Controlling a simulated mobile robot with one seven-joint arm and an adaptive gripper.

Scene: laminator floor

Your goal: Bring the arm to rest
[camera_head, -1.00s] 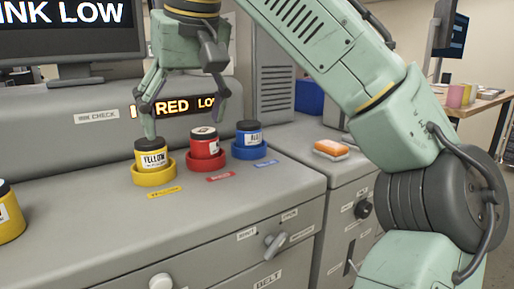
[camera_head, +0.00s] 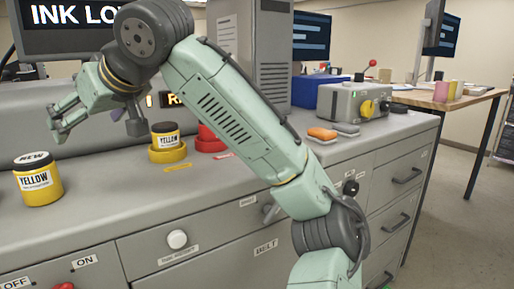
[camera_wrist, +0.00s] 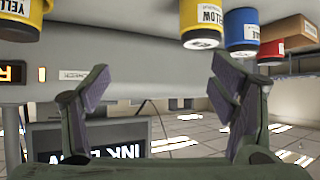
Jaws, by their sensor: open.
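My gripper (camera_head: 56,122) is open and empty, raised at the left above the grey console, its fingers pointing left. In the wrist view, its two fingers (camera_wrist: 160,72) are spread wide with nothing between them. A black-lidded yellow jar (camera_head: 166,136) sits upright in a yellow ring holder (camera_head: 168,154), to the right of and apart from my gripper. A second yellow jar marked NEW (camera_head: 38,182) stands on the console below my gripper. A red jar (camera_head: 206,133) in a red holder is partly hidden by my arm. The blue jar in the head view is hidden.
A monitor (camera_head: 75,20) stands behind my gripper. The console front carries knobs (camera_head: 177,239). A wooden table (camera_head: 440,99) stands at far right.

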